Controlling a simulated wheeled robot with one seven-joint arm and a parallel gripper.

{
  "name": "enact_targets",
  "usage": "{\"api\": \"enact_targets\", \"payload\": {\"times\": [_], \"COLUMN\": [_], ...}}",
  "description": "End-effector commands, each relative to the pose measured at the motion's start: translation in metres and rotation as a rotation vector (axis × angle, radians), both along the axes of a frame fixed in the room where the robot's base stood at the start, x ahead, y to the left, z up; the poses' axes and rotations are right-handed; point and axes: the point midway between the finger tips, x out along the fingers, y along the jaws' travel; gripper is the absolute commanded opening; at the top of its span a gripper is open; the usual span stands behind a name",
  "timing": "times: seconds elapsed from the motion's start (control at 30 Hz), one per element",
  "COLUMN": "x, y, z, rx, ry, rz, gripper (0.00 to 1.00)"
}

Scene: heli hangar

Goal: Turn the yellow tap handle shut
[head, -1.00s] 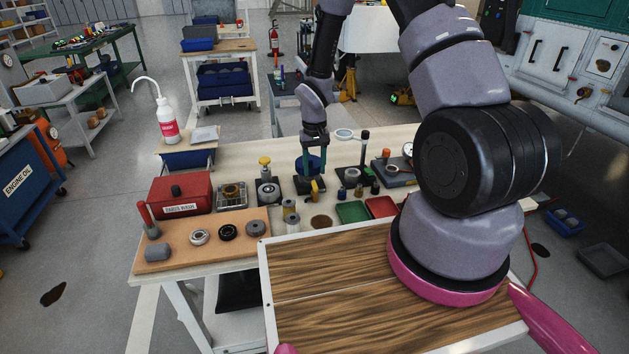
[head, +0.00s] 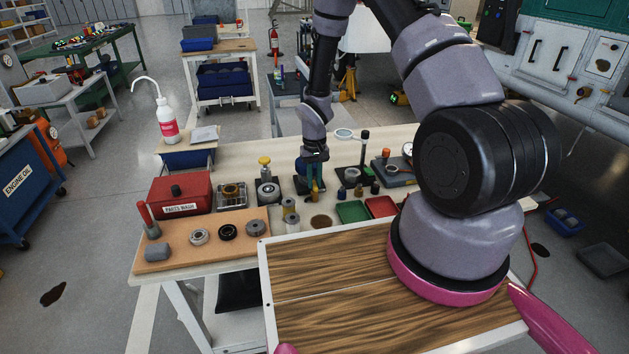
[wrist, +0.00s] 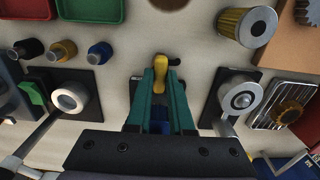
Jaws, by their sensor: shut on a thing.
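The yellow tap handle (wrist: 161,71) is between my gripper's (wrist: 160,75) green fingertips in the wrist view, with its rounded end showing past them. My gripper (head: 314,187) points down at the workbench in the head view and is shut on the handle. The tap's blue part (wrist: 160,126) shows between the fingers, lower in the wrist view. Most of the tap is hidden by the gripper in the head view.
A magnifier fixture (head: 345,134) and dark block stand right of the gripper; a steel fitting (head: 268,191) stands left. Green (head: 352,211) and red (head: 381,206) trays lie in front. A red parts-wash box (head: 180,193) is farther left.

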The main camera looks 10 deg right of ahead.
Motion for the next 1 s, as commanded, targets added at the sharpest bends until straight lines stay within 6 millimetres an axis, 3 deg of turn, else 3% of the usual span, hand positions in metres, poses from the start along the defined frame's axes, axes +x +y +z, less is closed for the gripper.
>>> {"api": "enact_targets", "payload": {"times": [0.37,1.0], "x": [-0.0001,0.0000], "y": [0.0000,-0.0005], "z": [0.0003,0.0002], "rx": [0.000,0.000], "ry": [0.001,0.000], "rz": [0.105,0.679], "gripper": [0.00,0.00]}}
